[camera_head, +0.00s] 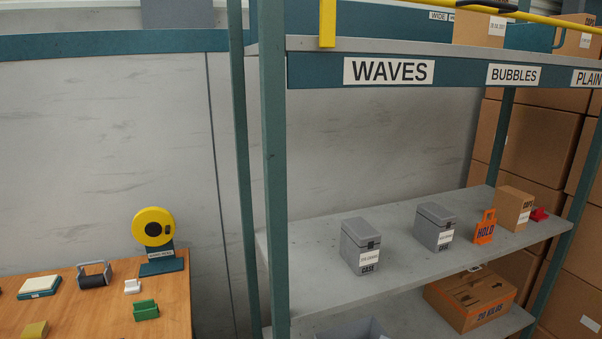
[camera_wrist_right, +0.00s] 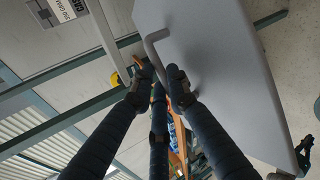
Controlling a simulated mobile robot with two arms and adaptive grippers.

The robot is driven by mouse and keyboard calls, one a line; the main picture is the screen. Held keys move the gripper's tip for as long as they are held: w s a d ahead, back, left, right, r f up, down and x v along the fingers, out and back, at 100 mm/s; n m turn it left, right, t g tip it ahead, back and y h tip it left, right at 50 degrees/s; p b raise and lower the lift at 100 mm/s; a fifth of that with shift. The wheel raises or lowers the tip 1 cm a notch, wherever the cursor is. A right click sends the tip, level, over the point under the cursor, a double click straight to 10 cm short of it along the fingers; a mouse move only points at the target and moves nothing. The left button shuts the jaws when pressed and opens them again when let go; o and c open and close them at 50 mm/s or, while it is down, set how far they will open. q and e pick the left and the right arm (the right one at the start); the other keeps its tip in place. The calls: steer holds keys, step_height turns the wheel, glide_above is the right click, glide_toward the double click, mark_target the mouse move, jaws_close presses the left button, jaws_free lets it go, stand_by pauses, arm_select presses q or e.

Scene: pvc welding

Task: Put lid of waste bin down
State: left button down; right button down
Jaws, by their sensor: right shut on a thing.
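In the right wrist view, a large light grey panel (camera_wrist_right: 225,75), which looks like the waste bin's lid, fills the middle and right and appears tilted. A bent grey bar handle (camera_wrist_right: 150,45) stands out from its left edge. My right gripper (camera_wrist_right: 158,80) has its dark fingers closed in around the lower end of this handle, beside the panel. The fingertips partly hide the grip. The bin's body cannot be made out. Neither gripper nor the lid shows in the head view, and my left gripper is in no view.
In the head view, a shelf rack (camera_head: 330,285) holds two grey cases (camera_head: 361,246), an orange hold sign (camera_head: 485,228) and a cardboard box (camera_head: 513,208). A wooden table (camera_head: 100,310) with small items stands at left. Stacked cartons (camera_head: 535,130) stand behind the rack.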

steer(key=s+a+r+n+g+y, duration=0.2)
steer(key=s+r+n+g+y, duration=0.1)
steer(key=r, duration=0.5)
steer(key=shift+s+a+r+n, duration=0.2)
steer(key=shift+s+r+n, duration=0.3)
steer(key=shift+s, duration=0.6)
steer(key=shift+w, duration=0.1)
steer(key=shift+a, duration=0.1)
steer(key=shift+d+f, duration=0.1)
steer(key=shift+d, duration=0.1)
steer(key=shift+a+r, duration=0.1)
steer(key=shift+r, duration=0.1)
steer(key=shift+f, duration=0.15)
